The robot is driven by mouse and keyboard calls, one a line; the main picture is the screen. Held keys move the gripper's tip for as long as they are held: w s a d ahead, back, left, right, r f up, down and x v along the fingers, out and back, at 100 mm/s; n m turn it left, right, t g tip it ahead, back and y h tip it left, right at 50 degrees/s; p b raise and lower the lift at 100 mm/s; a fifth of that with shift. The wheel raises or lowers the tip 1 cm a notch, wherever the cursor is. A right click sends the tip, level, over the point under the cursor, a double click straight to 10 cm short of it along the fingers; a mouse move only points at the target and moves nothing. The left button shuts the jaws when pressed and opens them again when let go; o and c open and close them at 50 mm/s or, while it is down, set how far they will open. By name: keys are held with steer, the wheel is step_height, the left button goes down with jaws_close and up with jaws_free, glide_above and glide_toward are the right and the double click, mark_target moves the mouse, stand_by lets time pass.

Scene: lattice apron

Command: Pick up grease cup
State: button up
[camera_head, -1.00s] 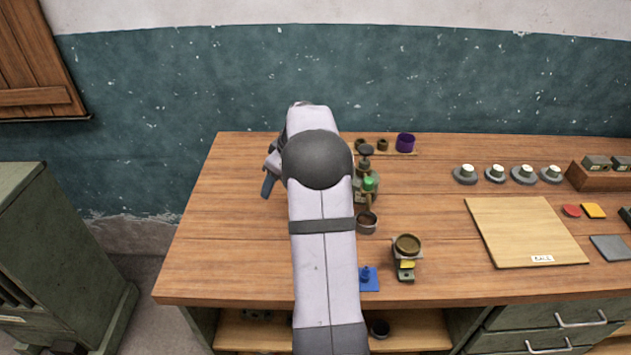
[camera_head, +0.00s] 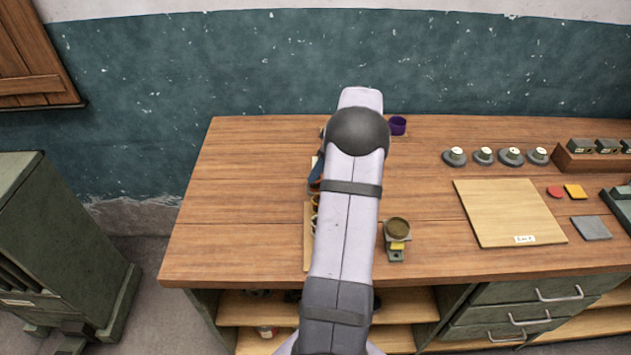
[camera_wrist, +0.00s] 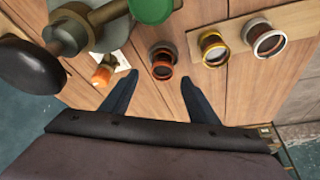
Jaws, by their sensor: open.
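Several small cups show in the wrist view, and no label tells which is the grease cup. In the head view my arm hides most of the gripper and the cups.
A metal fitting with a green knob (camera_wrist: 150,8) and a black ball (camera_wrist: 28,66) are close on the left. A small orange object (camera_wrist: 103,75) lies by a white card. A purple cup (camera_head: 398,125) and a cup on a stand (camera_head: 397,229) are right of my arm.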

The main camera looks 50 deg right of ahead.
steer(key=shift+a+f+p, duration=0.25)
steer(key=shift+f+p, duration=0.25)
steer(key=shift+p, duration=0.1)
steer(key=shift+p+x, duration=1)
steer(key=shift+x, duration=1.1)
steer(key=shift+s+d, duration=0.1)
steer(key=shift+c, duration=0.6)
steer(key=c, duration=1)
steer(key=shift+c, duration=0.9)
steer(key=shift+r, duration=0.15)
